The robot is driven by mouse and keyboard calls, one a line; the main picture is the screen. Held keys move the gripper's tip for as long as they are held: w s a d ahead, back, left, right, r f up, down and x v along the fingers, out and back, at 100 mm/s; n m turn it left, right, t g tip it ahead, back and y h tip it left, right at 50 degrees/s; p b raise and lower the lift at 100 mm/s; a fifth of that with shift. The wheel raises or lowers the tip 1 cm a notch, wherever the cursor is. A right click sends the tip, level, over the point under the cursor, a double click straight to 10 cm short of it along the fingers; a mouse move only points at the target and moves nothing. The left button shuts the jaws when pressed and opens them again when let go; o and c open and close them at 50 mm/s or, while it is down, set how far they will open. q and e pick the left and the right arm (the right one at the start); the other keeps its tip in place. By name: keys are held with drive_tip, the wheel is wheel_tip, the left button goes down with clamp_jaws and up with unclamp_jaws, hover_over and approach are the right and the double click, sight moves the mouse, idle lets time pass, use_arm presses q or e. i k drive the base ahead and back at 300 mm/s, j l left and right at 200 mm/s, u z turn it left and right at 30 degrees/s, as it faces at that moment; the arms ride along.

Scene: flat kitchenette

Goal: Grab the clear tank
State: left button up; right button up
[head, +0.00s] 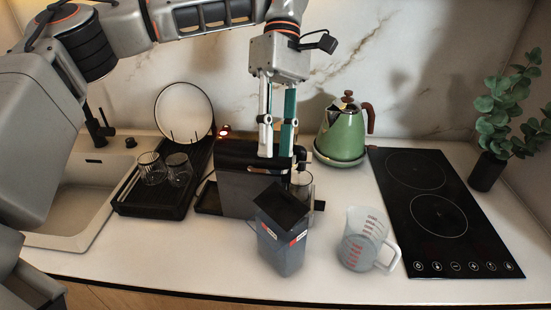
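A clear tank (304,187) stands at the right side of the black coffee machine (238,180), partly hidden behind a dark bag. My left gripper (277,154) points straight down over the machine, just left of the tank and above it in the picture. Its white finger and teal-faced finger are apart, with a narrow gap and nothing visible held between them. The fingertips are close to the machine's top; whether they touch it cannot be told. My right gripper is out of view.
A green kettle (341,133) is behind, a black cooktop (437,213) right. A rack with glasses (152,168) and a sink (75,193) are left.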

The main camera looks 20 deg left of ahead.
sight(285, 251)
drive_tip(key=k, duration=1)
